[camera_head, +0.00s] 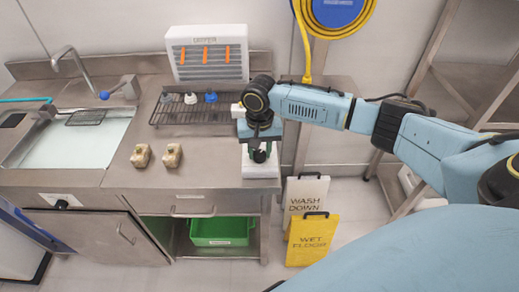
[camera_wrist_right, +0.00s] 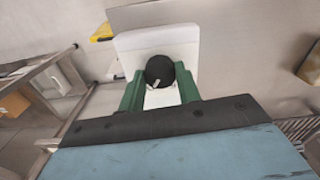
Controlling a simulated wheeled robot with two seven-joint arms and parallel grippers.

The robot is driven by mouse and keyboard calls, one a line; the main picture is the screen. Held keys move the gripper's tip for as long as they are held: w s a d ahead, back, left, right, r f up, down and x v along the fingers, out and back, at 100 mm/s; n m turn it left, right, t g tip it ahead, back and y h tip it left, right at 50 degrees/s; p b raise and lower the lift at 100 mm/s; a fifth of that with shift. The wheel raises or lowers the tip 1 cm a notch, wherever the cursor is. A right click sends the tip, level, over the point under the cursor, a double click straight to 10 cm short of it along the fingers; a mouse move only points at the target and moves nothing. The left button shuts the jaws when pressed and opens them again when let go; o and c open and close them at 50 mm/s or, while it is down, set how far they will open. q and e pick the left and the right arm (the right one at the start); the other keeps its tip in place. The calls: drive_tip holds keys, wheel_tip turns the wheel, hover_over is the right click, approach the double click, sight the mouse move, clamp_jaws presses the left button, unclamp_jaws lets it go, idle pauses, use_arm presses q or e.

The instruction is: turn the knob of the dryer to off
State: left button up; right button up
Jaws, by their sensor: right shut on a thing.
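A round black knob (camera_wrist_right: 158,68) with a short white mark sits on a white box (camera_wrist_right: 180,38) in the right wrist view. My right gripper (camera_wrist_right: 160,76) is shut on the knob, with one green finger on each side. The mark lies on the knob's near side, slightly slanted. In the head view, the white box (camera_head: 262,170) stands at the right end of the steel counter, and my right gripper (camera_head: 259,152) reaches down to the knob, partly hiding it. A white louvred unit (camera_head: 207,60) with orange strips stands behind. My left gripper is not in view.
A black rack (camera_head: 178,115) with several small cups stands left of my right gripper. Two beige blocks (camera_head: 141,155) lie on the counter (camera_head: 205,177). The sink (camera_head: 70,145) is at left. Yellow (camera_head: 313,240) and white (camera_head: 304,194) floor signs stand right of the counter.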

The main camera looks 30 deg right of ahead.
sight(260, 153)
drive_tip(key=shift+r+n+p, duration=0.15)
drive_tip(key=shift+n+p, duration=0.45)
drive_tip(key=shift+p, duration=0.4)
drive_tip(key=n+p, duration=0.7)
drive_tip(key=n, duration=0.1)
drive_tip(key=shift+n, duration=0.3)
drive_tip(key=shift+n+p, duration=0.5)
drive_tip(key=shift+n, duration=1.4)
drive_tip(key=o, duration=1)
drive_tip(key=shift+c, duration=0.2)
wheel_tip(260, 153, up, 13)
